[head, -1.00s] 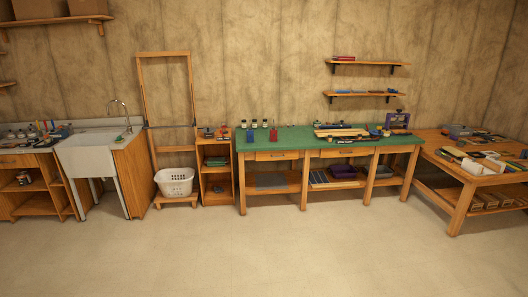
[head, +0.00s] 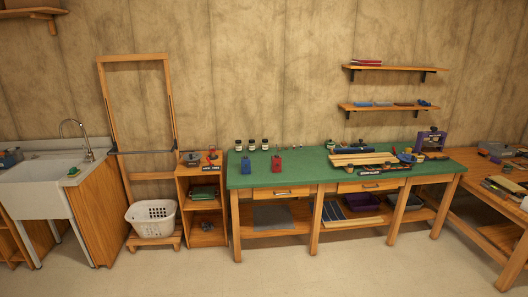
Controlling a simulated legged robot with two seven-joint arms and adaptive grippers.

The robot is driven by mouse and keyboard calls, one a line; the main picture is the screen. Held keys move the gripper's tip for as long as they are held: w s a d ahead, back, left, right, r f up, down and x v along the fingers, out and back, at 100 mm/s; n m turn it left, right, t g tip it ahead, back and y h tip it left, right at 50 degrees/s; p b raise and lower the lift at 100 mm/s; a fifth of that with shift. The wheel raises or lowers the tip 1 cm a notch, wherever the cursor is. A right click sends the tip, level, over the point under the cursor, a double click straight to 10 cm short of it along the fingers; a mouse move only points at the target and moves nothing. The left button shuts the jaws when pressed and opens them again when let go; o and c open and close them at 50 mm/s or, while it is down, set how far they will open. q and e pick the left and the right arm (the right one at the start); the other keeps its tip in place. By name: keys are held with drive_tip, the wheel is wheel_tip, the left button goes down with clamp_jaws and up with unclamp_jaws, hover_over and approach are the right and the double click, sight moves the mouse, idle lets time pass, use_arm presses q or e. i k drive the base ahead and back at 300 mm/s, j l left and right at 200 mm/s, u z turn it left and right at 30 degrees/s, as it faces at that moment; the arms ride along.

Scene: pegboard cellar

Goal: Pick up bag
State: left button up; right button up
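Two small upright objects stand on the left part of the green workbench top (head: 310,172): a blue one (head: 246,166) and a red one (head: 276,164). They may be small bags, but they are too small to tell. No other thing in the head view is clearly a bag. Neither of my grippers is in view.
Several dark jars (head: 251,145) stand behind the blue and red objects. Wooden strips (head: 360,158) and a purple device (head: 431,139) lie to the right. A white basket (head: 152,219) and a sink (head: 40,178) are left. Floor in front is clear.

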sight(276, 160)
drive_tip(key=i, duration=2.15)
